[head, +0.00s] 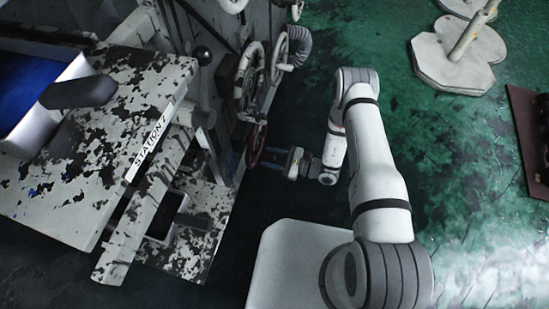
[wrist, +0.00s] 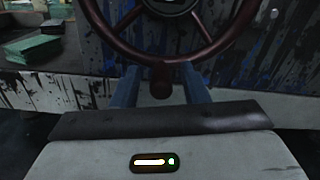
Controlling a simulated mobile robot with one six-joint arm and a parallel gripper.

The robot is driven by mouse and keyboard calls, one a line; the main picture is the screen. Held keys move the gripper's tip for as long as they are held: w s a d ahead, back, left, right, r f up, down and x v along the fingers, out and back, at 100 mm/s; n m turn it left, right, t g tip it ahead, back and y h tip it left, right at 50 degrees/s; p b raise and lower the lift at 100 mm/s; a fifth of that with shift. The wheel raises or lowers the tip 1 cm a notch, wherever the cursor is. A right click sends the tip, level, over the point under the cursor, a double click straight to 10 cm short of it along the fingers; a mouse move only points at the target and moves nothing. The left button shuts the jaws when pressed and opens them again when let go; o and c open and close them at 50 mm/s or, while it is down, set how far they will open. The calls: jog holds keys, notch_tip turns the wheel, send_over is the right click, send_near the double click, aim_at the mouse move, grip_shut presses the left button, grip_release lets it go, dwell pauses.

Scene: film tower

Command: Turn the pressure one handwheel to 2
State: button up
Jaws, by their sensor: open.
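A dark red handwheel (wrist: 113,40) fills the top of the wrist view, with its hub partly cut off by the upper edge. A dark red knob (wrist: 160,80) sticks out from the bottom of its rim towards me. My gripper (wrist: 161,86) is open, with one blue finger on each side of the knob. I see gaps between the knob and the fingers. In the head view the same red wheel (head: 256,147) shows edge-on, low on the machine's side, and my gripper (head: 268,164) is right beside it. No pressure label or number is readable.
Two pale handwheels, one (head: 248,78) nearer and one (head: 291,57) farther, sit above the red one. A ribbed grey hose (head: 299,45) is close by. The worn "STATION 2" desk (head: 150,90) stands left. Green floor (head: 440,150) is open to the right of my arm.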

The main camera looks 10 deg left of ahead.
jog(key=shift+c, duration=0.5)
grip_shut()
